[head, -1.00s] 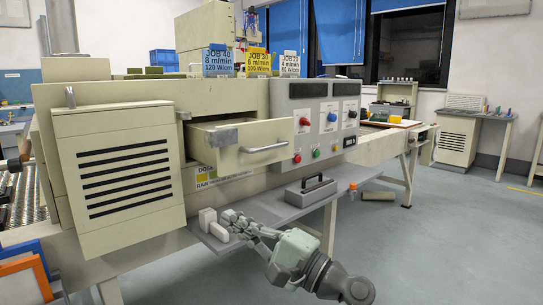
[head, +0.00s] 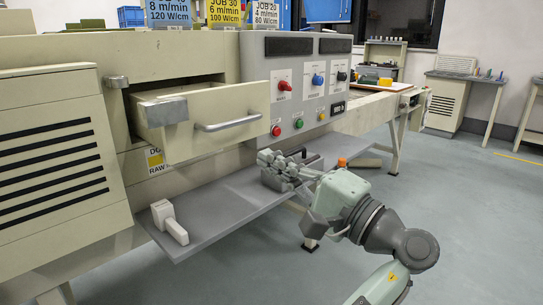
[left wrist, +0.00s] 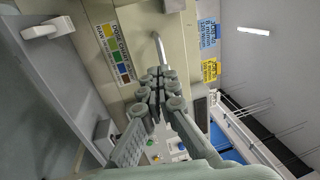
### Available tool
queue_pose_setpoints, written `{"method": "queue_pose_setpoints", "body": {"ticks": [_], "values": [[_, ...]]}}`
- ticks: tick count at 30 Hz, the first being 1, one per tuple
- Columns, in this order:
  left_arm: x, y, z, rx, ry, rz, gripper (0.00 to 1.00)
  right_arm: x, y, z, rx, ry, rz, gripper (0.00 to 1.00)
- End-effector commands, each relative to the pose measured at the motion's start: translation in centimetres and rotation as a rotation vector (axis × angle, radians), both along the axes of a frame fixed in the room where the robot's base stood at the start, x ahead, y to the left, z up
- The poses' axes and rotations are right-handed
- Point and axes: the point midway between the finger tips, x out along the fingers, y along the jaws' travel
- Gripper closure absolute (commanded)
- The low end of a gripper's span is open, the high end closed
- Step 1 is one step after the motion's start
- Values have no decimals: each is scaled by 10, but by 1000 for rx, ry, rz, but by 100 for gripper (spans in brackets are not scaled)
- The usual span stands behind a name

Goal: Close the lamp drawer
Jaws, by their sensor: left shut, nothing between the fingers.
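The lamp drawer (head: 215,108) is a cream drawer in the machine's front, pulled partly out, with a grey bar handle (head: 228,125) across its face. The bar handle also shows in the left wrist view (left wrist: 160,48), ahead of the fingertips. My left gripper (head: 270,160) is shut and empty. It is in front of the machine, below and right of the drawer face in the head view, and looks apart from it. In the left wrist view its fingers (left wrist: 158,80) are together. My right gripper is not in view.
A grey shelf (head: 220,205) juts out below the drawer, with white blocks (head: 170,222) on it. A grey block with a black handle is partly hidden behind my left gripper. A control panel (head: 305,90) with knobs and buttons stands right of the drawer. Open floor lies at right.

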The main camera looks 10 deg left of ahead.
Motion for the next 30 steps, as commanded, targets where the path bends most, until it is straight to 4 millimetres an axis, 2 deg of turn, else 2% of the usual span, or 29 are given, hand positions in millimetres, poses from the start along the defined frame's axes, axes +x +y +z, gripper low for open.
{"method": "queue_pose_setpoints", "body": {"ticks": [9,15,21,30], "values": [[41,55,15,4,-1,3,100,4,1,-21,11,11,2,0],[59,78,20,3,-1,2,100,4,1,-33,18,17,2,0],[66,87,21,2,1,1,100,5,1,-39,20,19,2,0],[67,87,20,1,1,1,100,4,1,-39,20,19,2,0]]}}
